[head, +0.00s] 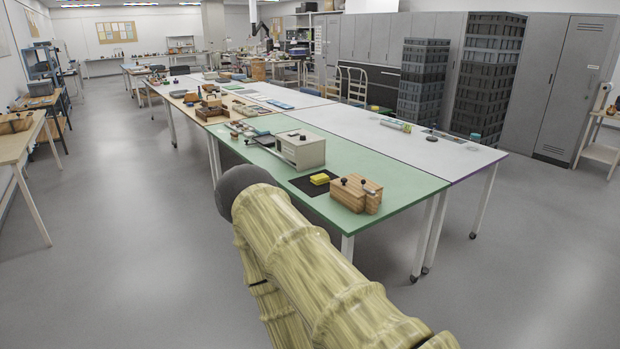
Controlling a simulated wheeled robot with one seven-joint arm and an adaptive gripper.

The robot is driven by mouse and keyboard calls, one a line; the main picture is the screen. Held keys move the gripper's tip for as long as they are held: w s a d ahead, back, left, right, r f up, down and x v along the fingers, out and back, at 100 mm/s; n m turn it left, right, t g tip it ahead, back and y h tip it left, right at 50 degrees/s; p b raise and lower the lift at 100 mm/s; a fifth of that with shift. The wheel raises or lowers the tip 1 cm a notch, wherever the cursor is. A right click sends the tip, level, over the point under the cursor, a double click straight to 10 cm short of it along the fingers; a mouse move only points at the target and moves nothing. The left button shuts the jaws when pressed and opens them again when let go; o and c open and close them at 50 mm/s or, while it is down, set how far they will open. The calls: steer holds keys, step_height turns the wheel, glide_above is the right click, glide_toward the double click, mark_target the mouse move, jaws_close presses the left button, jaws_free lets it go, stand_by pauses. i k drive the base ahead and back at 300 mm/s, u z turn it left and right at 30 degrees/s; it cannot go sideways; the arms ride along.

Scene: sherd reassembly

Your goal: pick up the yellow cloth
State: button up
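The yellow cloth (320,179) is a small, bright, block-like pad in the head view. It lies on a dark square mat (303,186) near the front corner of the green table (262,158). My arm crosses the lower middle of the view, in front of the table's near side. My gripper cannot be made out, so whether it is open or shut does not show. Nothing is seen touching the cloth.
Wooden boxes with dark knobs (356,193) stand just right of the cloth. A grey-white box (300,149) stands behind it. A white table (400,142) adjoins the green one. Dark stacked crates (422,82) stand beyond. The floor at left (125,235) is open.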

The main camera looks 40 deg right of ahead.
mark_target(322, 178)
steer(key=z, duration=0.4)
steer(key=i, duration=1.55)
steer(key=z, duration=0.65)
steer(key=i, duration=1.1)
steer(key=z, duration=0.2)
